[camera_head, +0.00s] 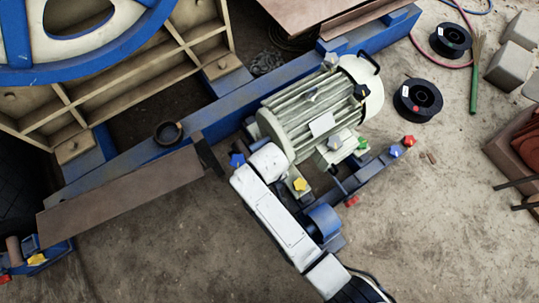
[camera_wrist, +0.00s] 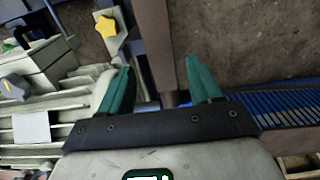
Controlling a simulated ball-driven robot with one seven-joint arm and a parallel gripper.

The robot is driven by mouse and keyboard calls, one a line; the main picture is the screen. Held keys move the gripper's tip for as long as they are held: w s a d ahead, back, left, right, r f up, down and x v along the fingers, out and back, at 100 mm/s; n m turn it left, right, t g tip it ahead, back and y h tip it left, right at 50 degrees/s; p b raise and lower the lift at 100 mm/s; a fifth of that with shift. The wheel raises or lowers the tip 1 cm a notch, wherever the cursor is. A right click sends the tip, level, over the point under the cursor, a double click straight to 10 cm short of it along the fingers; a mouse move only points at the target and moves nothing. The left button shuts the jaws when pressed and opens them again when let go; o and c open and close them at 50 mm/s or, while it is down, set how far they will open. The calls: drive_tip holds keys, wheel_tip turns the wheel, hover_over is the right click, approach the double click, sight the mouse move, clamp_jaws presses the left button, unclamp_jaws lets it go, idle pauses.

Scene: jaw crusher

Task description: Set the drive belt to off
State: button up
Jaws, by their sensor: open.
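My gripper (camera_wrist: 160,75) shows in the wrist view with its two green fingers spread apart and nothing held. Behind and between the fingers is a brown bar (camera_wrist: 154,40). The pale ribbed motor (camera_head: 305,115) lies on the blue frame in the head view, and it fills the left of the wrist view. I cannot pick out the drive belt with certainty.
Red (camera_head: 409,141) and green (camera_head: 363,143) knobs are right of the motor. A blue wheel (camera_head: 95,60) stands top left. Floor at lower right is mostly clear.

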drive_tip(key=shift+f+b, duration=0.55)
drive_tip(key=shift+f, duration=1.55)
drive_tip(key=shift+s, duration=0.1)
clamp_jaws()
drive_tip(key=shift+a, duration=0.1)
